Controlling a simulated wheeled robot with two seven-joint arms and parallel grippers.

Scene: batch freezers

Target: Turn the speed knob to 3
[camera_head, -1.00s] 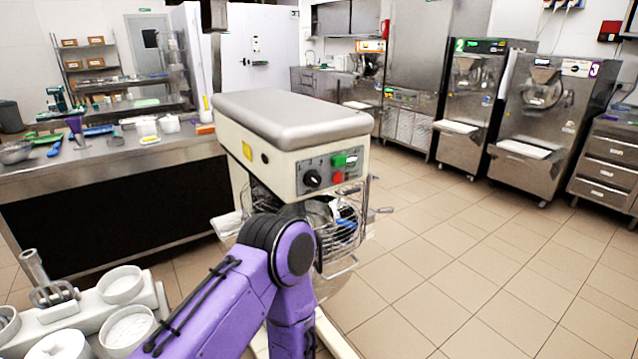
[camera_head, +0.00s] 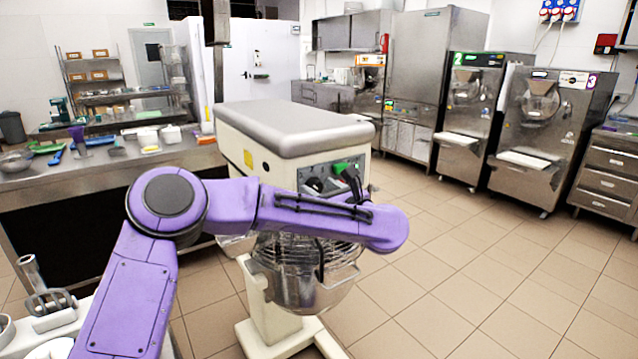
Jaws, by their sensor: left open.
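The mixer (camera_head: 285,125) is a large cream machine with a grey top, standing in the middle of the head view. Its control panel is on the front face, at the upper right. The black speed knob (camera_head: 315,185) shows at the panel's left, just above my purple forearm, its lower part hard to make out. My left arm crosses in front of the mixer, and my dark left gripper (camera_head: 351,183) is up by the panel, right of the knob. It is open; its fingertips are small and unclear. Contact with the knob cannot be told.
The steel bowl (camera_head: 300,288) with its wire guard is below the panel, behind my forearm. A steel counter (camera_head: 100,170) with tools runs along the left. Batch freezers (camera_head: 550,130) stand at the back right. The tiled floor (camera_head: 480,270) to the right is clear.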

